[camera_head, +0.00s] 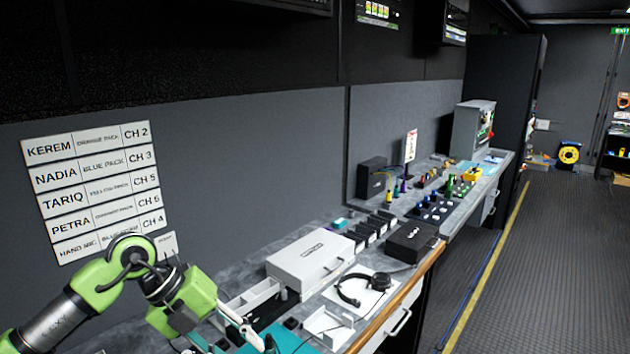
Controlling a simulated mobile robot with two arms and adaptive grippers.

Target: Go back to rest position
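My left arm, green and dark grey, comes in from the lower left. Its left gripper (240,330) points down and to the right over the near end of the workbench (303,238). One pale finger shows; the rest is cut off or hidden low in the picture, so I cannot tell whether it is open or shut. I see nothing clearly held in it. My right arm and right gripper are not in view.
On the bench stand a white case (310,258), headphones (362,288) on a white sheet, a black case (411,242) and a grey cabinet (472,130). A label board (95,190) hangs on the wall. The aisle floor (560,260) at right is clear.

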